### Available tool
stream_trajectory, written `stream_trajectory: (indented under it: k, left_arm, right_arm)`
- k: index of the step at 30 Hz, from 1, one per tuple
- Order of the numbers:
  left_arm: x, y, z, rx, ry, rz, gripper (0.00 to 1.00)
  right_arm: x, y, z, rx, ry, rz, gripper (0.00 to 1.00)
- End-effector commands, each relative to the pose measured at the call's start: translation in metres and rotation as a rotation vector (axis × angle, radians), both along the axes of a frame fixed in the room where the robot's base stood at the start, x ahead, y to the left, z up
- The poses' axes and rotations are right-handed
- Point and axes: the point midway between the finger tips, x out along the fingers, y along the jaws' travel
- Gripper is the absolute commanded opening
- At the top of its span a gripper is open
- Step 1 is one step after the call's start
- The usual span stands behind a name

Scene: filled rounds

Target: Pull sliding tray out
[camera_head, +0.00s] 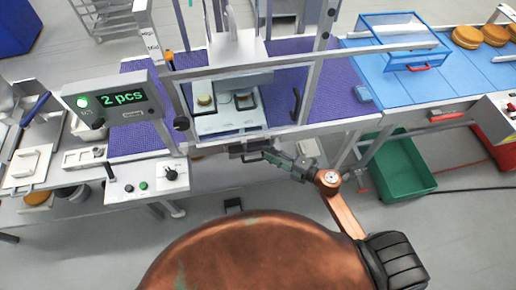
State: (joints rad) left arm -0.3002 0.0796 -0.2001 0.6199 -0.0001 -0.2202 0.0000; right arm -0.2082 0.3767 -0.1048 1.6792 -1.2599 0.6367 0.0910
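The sliding tray (226,124) is a pale flat plate inside the machine's frame, below the press head. A yellowish round piece (205,101) sits on its left side and a darker holder (245,98) on its right. A dark handle (238,147) shows at the tray's front edge. My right gripper (268,155) is at the right end of this handle, reaching in from the lower right. It seems to touch the handle, but its fingers are too small and dark to tell whether they are closed on it. My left gripper is not in view.
A blue conveyor (405,88) with filled rounds (466,37) runs at right. A green crate (398,172) stands on the floor. Floor in front of the tray is mostly free.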

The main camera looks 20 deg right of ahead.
Motion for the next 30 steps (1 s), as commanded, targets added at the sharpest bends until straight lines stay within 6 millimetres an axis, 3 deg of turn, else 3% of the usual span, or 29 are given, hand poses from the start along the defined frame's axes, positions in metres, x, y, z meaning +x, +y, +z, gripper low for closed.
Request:
stream_trajectory:
  k: [9, 22, 30]
  left_arm:
    - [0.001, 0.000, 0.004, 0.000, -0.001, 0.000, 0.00]
    - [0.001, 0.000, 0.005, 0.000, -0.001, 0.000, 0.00]
    - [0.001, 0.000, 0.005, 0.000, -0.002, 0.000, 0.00]
  right_arm:
    - [0.037, 0.031, -0.006, 0.004, 0.000, -0.003, 0.30]
    - [0.044, 0.038, -0.009, 0.003, 0.002, -0.003, 0.30]
    - [0.044, 0.038, -0.009, 0.003, 0.002, -0.003, 0.11]
